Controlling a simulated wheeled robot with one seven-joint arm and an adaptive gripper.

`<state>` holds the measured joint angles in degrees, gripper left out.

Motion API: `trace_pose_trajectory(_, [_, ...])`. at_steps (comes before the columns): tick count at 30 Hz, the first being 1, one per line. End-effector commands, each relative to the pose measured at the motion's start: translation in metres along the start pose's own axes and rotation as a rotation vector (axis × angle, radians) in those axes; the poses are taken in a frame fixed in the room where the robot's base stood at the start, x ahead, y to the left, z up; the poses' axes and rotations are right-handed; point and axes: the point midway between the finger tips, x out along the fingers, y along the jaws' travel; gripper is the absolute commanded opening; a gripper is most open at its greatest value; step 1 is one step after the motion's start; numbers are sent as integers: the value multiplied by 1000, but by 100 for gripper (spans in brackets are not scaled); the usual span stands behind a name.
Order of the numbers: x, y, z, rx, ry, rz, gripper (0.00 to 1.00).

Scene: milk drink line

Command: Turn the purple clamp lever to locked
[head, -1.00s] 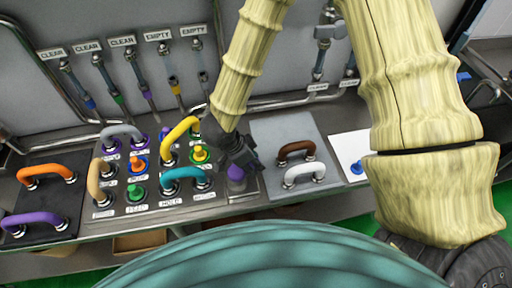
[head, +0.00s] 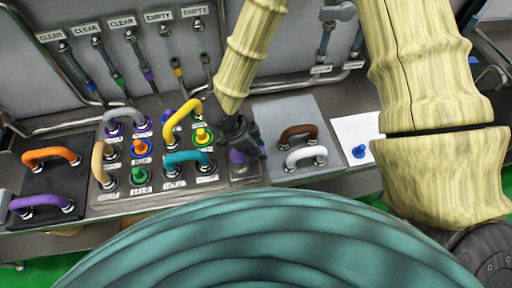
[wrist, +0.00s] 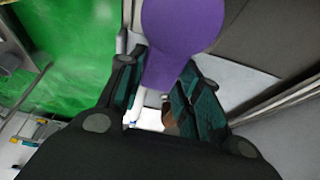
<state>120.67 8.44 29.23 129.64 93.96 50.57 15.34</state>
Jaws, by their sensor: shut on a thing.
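The purple clamp lever (head: 237,158) is on a small plate at the right end of the panel of handles. In the wrist view, its broad rounded purple end (wrist: 182,30) is up close, and its narrower part runs down between the fingers. My gripper (head: 246,144) is shut on the lever, with one finger on each side; it also shows in the wrist view (wrist: 160,82). The gripper hides much of the lever and its base in the head view. I cannot read a lock mark.
To the left, the panel holds a yellow handle (head: 183,119), a teal handle (head: 186,157) and several knobs. To the right, a grey plate (head: 285,109) carries a brown handle (head: 298,131) and a white handle (head: 306,152). Pipes run along the back wall.

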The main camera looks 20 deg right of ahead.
Motion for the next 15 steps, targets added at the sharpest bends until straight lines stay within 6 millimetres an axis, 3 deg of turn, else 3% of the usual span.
trace_pose_trajectory(1, [0, 0, 0, 4, -1, 1, 36])
trace_pose_trajectory(4, [0, 0, 1, 3, -1, 1, 54])
trace_pose_trajectory(15, [-2, 0, 1, -1, 0, 0, 55])
